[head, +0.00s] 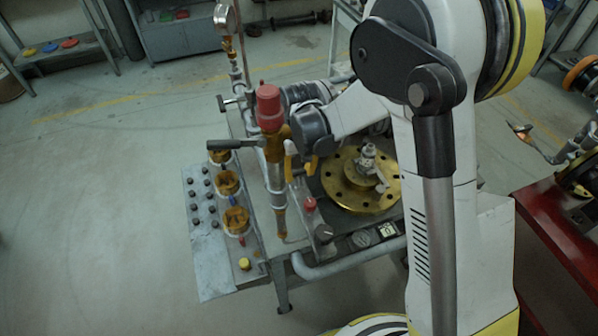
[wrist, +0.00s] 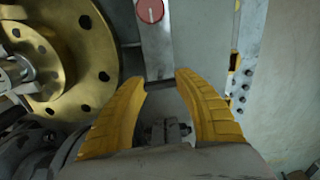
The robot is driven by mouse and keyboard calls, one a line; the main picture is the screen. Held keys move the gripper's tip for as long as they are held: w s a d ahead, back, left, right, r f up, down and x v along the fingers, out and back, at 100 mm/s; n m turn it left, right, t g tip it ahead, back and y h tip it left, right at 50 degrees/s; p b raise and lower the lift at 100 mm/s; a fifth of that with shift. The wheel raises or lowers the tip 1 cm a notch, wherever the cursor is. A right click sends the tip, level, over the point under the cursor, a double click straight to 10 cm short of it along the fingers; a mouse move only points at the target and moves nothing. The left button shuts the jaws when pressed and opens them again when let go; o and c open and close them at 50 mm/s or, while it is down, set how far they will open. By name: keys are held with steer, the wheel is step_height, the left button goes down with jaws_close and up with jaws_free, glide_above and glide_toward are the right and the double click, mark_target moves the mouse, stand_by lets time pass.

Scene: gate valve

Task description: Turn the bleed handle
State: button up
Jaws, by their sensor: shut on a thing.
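My gripper (head: 300,168) is at the right side of the upright brass and grey pipe (head: 274,178), beside the brass flange (head: 340,190). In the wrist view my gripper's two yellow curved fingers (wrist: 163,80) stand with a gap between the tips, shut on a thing. A small grey metal part (wrist: 170,130) shows low between them; I take it for the bleed handle, though its grip is largely hidden. In the head view the fingers and pipe hide that handle. The flange also shows at the left of the wrist view (wrist: 98,60).
A red cap (head: 268,107) tops the pipe. A dark lever (head: 230,144) sticks out left. A red knob (head: 310,205) stands near the bench front and shows in the wrist view (wrist: 150,10). Several brass-coloured cups (head: 229,182) line the left panel. Floor at left is clear.

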steer(key=n, duration=0.3)
steer(key=shift+n+b, duration=0.4)
steer(key=n, duration=0.4)
steer(key=shift+n+b, duration=0.3)
steer(key=shift+b, duration=0.05)
steer(key=n, duration=0.3)
steer(key=shift+n, duration=0.3)
steer(key=shift+n+b, duration=0.35)
steer(key=shift+n, duration=1.55)
steer(key=o, duration=1.2)
